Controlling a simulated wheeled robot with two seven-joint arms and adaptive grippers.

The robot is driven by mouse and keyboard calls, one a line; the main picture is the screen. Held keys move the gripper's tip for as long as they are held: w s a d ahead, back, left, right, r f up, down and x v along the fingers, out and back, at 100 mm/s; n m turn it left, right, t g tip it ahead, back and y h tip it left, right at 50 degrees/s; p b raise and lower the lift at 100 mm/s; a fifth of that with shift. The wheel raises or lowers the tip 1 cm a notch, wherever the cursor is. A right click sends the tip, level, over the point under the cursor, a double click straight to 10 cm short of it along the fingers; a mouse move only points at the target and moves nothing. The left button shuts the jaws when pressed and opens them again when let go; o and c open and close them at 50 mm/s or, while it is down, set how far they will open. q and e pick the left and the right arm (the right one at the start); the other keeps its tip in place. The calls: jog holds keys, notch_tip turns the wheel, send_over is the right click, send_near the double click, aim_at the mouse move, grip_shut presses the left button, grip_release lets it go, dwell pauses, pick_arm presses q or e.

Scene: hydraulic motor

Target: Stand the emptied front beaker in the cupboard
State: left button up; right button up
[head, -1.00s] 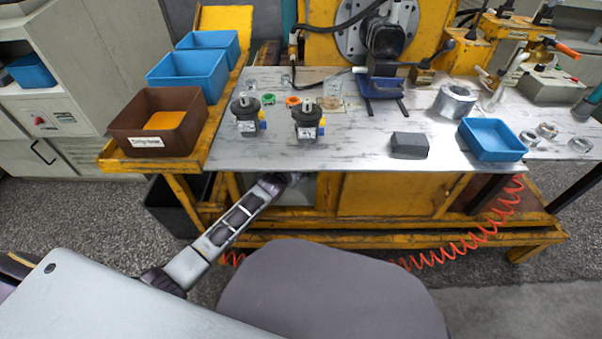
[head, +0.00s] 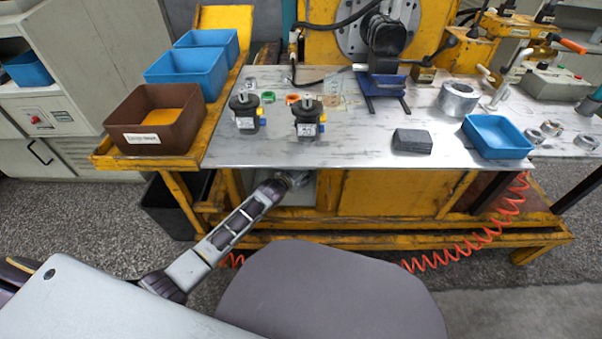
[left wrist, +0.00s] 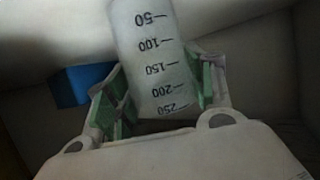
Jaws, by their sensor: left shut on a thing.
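A clear beaker (left wrist: 152,45) with black volume marks shows in the left wrist view, between the green-padded fingers of my left gripper (left wrist: 160,85). The fingers are shut on it; its marks read upside down there. In the head view my left arm reaches under the bench top, and the gripper (head: 296,181) is at the opening of the cupboard (head: 385,195), partly hidden by the bench edge. The beaker is not visible in the head view. Whether its base touches a surface cannot be told. My right gripper is not in view.
The bench top (head: 350,150) overhangs the gripper. A blue object (left wrist: 82,85) lies left of the beaker in the wrist view. Two motors (head: 246,112) (head: 307,118), a dark block (head: 412,141) and a blue tray (head: 497,137) stand on the bench. An orange hose (head: 470,245) hangs below.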

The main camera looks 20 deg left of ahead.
pick_arm(q)
jog(key=shift+f, duration=0.25)
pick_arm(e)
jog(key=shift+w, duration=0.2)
pick_arm(q)
jog(key=o, duration=1.1)
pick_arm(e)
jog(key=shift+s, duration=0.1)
pick_arm(q)
jog(key=shift+s+r, duration=0.1)
jog(key=shift+r, duration=0.15)
jog(key=shift+p+v, duration=1.05)
jog(key=shift+v, duration=0.9)
jog(key=p+v, duration=0.3)
jog(key=v, duration=0.5)
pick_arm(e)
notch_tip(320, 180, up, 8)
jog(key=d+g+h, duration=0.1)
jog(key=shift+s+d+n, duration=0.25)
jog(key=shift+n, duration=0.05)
